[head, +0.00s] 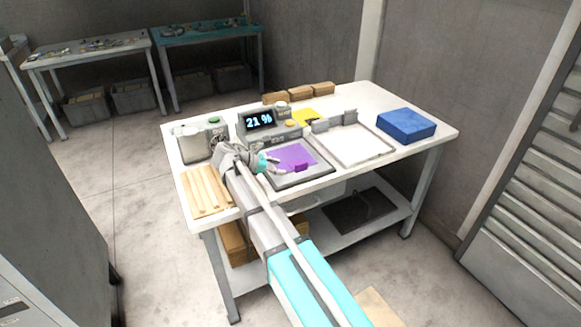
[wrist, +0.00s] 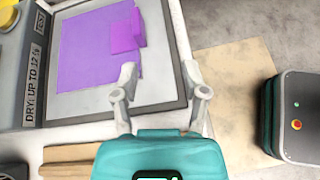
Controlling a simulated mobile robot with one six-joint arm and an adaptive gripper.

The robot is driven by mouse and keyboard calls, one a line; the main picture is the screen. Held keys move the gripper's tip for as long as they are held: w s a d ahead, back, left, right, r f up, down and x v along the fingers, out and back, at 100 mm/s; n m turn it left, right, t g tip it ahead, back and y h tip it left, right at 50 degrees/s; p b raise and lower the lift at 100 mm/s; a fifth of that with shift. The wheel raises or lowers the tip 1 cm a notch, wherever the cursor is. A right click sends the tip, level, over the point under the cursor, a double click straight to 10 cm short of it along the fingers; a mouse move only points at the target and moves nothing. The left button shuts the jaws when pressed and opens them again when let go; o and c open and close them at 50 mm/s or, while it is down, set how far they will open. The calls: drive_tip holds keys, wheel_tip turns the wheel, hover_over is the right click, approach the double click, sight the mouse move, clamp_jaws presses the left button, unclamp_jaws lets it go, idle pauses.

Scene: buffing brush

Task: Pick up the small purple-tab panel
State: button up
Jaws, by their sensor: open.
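The purple panel (head: 288,154) lies flat on the left dark-rimmed tray (head: 313,174) on the white table. Its darker purple tab (head: 299,167) stands at the panel's near edge. In the wrist view the panel (wrist: 88,55) is at upper left and the tab (wrist: 124,36) is on its right part. My gripper (head: 281,165) is at the tray's left side, close to the panel. In the wrist view my gripper (wrist: 160,78) has its two fingers spread with nothing between them. The fingers are below and right of the panel, apart from the tab.
A display reading 21 % (head: 259,121) stands behind the tray. An empty white tray (head: 358,146) and a blue block (head: 406,124) are to the right. Wooden strips (head: 205,190) lie at left. A dark box with a red button (wrist: 297,120) shows in the wrist view.

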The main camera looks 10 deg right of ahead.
sight(299, 164)
drive_tip(key=w+a+n, duration=0.1)
drive_tip(key=w+a+n+h, duration=0.1)
drive_tip(key=shift+w+a+r+t+b, duration=0.1)
drive_tip(key=shift+a+r+t+b, duration=0.2)
drive_tip(key=shift+r+t, duration=0.1)
drive_tip(key=shift+b+x, duration=1.7)
drive_tip(key=shift+x, duration=2.6)
drive_tip(key=shift+f+b+x, duration=0.2)
drive_tip(key=shift+b+x, duration=0.4)
drive_tip(key=shift+x, duration=0.4)
drive_tip(key=shift+f+b+x, duration=0.2)
drive_tip(key=shift+b+x, duration=0.35)
drive_tip(key=shift+x, duration=0.45)
drive_tip(key=shift+w+d+f, duration=0.1)
drive_tip(key=shift+d+f, duration=0.05)
drive_tip(key=shift+d, duration=0.3)
